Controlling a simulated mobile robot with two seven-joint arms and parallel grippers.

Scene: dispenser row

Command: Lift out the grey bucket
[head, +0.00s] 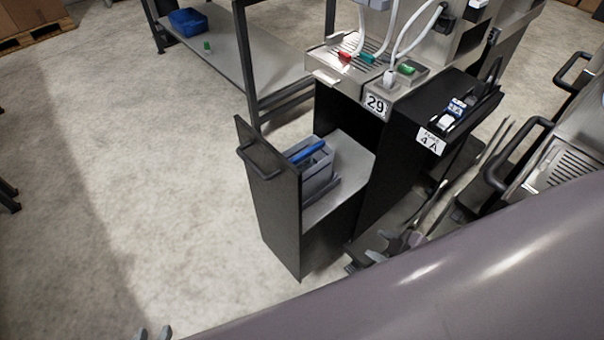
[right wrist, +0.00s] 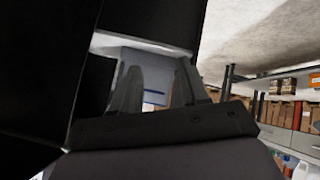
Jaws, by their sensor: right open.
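The grey bucket (head: 318,178) stands upright on the light shelf of a pulled-out, black-fronted drawer (head: 270,200). A blue item (head: 306,152) lies across its top. My right gripper (head: 379,245) is open and empty, to the right of the drawer and apart from the bucket in the head view. In the right wrist view, the bucket (right wrist: 150,62) shows beyond and between the two spread fingers. My left gripper (head: 154,333) shows only its fingertips at the bottom edge; they are apart with nothing between them.
A black handle (head: 262,160) sticks out from the drawer front. The dispenser numbered 29 (head: 376,104) stands behind, with hoses above its grille. A side unit (head: 432,140) and another machine (head: 562,165) stand right. Open floor (head: 130,180) lies left. My arm covers the lower right.

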